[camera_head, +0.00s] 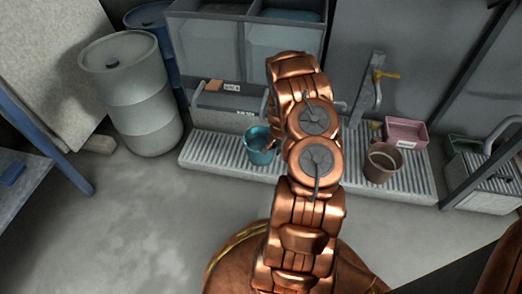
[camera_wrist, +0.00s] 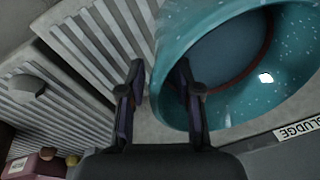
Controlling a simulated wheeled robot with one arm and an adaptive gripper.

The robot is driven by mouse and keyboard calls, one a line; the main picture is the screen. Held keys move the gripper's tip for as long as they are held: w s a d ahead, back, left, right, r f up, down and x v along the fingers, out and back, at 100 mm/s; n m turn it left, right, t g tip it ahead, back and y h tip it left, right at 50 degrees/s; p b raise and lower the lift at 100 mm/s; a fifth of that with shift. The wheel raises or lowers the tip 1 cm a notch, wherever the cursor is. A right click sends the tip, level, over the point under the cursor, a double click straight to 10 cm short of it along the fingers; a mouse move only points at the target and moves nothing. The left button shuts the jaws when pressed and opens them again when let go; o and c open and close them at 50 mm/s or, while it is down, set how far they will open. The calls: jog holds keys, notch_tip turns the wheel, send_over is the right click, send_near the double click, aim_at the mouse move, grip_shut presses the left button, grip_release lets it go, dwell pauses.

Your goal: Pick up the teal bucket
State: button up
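The teal bucket (camera_head: 259,147) stands upright on the ribbed grey grating, just left of my arm in the head view. Its right edge is partly covered by my copper-coloured arm. In the wrist view the bucket (camera_wrist: 184,38) fills the upper right, with its open mouth towards the camera. My gripper (camera_wrist: 160,75) is open. Its left finger is outside the bucket over the grating, and its right finger overlaps the mouth. The bucket's wall shows between the fingers; I cannot tell whether either touches it. In the head view my arm hides the gripper.
The grating (camera_head: 215,150) runs below a grey cabinet. A brown bucket (camera_head: 382,163) and a pink box (camera_head: 406,132) sit on it to the right. A grey drum (camera_head: 135,95) stands to the left. A "SLUDGE" label (camera_wrist: 298,129) shows near the bucket. The floor in front is clear.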

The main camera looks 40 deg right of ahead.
grip_shut()
dwell(0.6)
